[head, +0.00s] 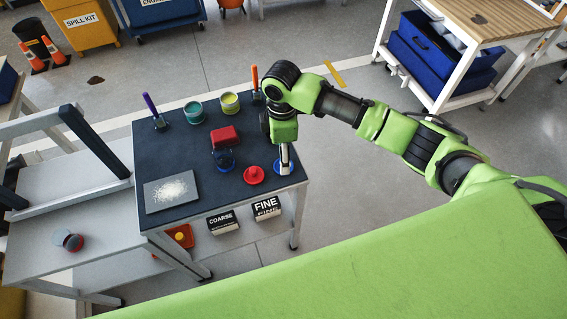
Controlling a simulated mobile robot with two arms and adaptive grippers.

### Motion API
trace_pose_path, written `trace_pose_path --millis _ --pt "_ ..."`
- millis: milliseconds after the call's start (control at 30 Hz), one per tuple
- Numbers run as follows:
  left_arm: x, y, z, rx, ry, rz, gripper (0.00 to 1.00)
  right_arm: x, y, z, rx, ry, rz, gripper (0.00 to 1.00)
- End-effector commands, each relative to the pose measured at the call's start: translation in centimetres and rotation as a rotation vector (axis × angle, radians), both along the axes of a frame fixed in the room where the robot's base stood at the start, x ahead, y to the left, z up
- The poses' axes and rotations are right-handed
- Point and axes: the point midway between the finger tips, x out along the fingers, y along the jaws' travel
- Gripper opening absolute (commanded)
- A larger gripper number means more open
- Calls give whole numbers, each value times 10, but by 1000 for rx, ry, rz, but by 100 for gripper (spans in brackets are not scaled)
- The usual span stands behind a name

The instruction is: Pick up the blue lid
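A round blue lid (278,170) lies near the right edge of the dark-topped table (190,155). My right gripper (284,163) points down from my green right arm right over this lid and hides part of it. Its fingers are too small and covered to tell whether they are open or shut, or whether they touch the lid. A red lid (253,175) with a knob lies just left of it. My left gripper is not in view.
A red block (225,137), a dark blue round item (224,160), a teal cup (193,112), a yellow-green cup (229,104), a purple-handled tool (154,111) and an orange-handled tool (254,80) stand on the table. A grey plate (154,198) with white powder is front left. Boxes (266,208) sit on the lower shelf.

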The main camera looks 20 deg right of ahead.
Motion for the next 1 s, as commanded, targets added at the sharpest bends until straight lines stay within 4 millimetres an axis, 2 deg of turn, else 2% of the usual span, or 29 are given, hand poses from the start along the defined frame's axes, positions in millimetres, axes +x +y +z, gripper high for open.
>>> trace_pose_path --millis 133,300,567,600,700,1000 --pt "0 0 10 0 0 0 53 -4 -4 -22 -2 4 -2 62" --pt "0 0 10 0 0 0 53 -3 -3 -41 -1 1 0 62" --pt "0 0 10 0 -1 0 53 -2 -3 -44 -1 -1 1 62" --pt "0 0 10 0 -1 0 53 -2 -3 -44 -1 -1 1 52" --pt "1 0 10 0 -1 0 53 -2 -3 -44 -1 0 0 31" --pt "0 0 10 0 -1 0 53 -2 -3 -43 -1 0 0 31"
